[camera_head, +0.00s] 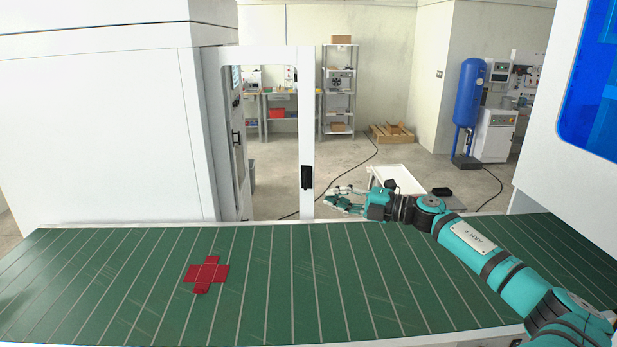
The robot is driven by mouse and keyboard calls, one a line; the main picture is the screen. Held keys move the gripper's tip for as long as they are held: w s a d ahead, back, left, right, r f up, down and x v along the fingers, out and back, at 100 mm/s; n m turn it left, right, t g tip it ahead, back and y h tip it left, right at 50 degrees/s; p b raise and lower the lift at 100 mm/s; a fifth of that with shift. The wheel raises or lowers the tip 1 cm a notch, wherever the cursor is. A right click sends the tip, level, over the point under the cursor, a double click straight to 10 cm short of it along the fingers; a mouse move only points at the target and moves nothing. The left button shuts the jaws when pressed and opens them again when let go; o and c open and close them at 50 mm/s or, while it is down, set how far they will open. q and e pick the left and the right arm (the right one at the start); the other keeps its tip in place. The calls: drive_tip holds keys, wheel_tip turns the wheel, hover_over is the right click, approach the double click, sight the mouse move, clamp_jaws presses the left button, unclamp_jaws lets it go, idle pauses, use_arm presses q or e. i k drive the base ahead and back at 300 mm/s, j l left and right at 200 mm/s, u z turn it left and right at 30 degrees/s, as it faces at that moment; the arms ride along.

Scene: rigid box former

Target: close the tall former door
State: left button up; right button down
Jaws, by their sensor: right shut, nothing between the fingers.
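The tall former door is a white frame (307,130) with a large window opening, standing swung open beside the white former (120,130) on the left. A black handle (307,177) sits low on its free edge. My right gripper (328,198) is shut and empty. In the picture it is just to the right of the door's free edge, a little below the handle; I cannot tell whether it touches the door. My left gripper is not in view.
A green striped conveyor belt (330,290) crosses the front, with a red cross-shaped blank (206,273) lying on it. A white machine with a blue window (590,90) stands at the right. Open floor, shelves (339,90) and a blue tank (467,105) are behind.

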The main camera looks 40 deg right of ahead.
sight(213, 59)
drive_tip(key=i+l, duration=0.25)
drive_tip(key=l, duration=0.15)
drive_tip(key=i+l, duration=0.55)
drive_tip(key=l, duration=0.25)
drive_tip(key=i+l, duration=0.25)
drive_tip(key=l, duration=0.2)
